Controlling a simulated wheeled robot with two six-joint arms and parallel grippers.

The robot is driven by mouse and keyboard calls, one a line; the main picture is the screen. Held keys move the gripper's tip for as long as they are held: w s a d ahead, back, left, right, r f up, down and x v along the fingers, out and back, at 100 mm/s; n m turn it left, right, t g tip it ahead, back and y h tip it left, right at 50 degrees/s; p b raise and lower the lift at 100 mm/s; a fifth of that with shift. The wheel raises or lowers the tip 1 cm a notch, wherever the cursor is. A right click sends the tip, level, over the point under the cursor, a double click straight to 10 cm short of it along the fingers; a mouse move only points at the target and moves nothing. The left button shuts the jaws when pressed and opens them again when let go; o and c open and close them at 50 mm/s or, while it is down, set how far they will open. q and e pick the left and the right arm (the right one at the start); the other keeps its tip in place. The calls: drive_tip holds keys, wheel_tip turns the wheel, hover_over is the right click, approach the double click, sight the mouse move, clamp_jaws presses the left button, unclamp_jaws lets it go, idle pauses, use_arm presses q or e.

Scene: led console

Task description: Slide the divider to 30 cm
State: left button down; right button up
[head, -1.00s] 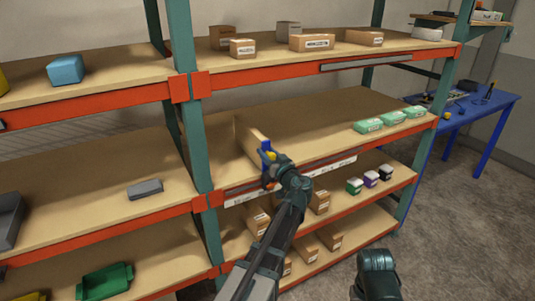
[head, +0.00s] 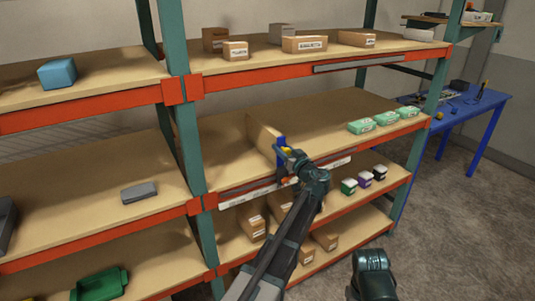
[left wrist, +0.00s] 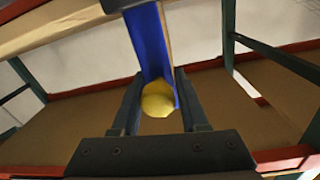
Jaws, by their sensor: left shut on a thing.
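The divider (head: 263,136) is an upright tan board with a blue front edge, standing on the middle shelf (head: 335,118) right of the green post. In the left wrist view its blue edge (left wrist: 150,40) carries a round yellow knob (left wrist: 157,98). My left gripper (head: 287,155) is at the shelf's front edge, shut on the knob, with one finger on each side of it. A pale marked strip (head: 338,163) runs along the shelf's front; my arm covers part of it and I cannot read its marks. My right gripper's fingers do not show.
Three green boxes (head: 386,119) stand at the right end of the middle shelf. The shelf between them and the divider is clear. Brown cartons (head: 252,222) and small dark boxes (head: 364,180) are below. A green upright (head: 196,140) stands left of the divider.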

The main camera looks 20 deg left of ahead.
use_arm(q)
drive_tip(key=shift+w+d, duration=0.65)
drive_tip(key=shift+w, duration=0.1)
drive_tip(key=shift+s, duration=0.1)
drive_tip(key=shift+a, duration=0.1)
drive_tip(key=c, duration=0.5)
unclamp_jaws()
drive_tip(key=shift+s, duration=0.1)
drive_tip(key=v, duration=1.3)
drive_tip(key=shift+s+d, duration=0.2)
drive_tip(key=shift+d, duration=0.05)
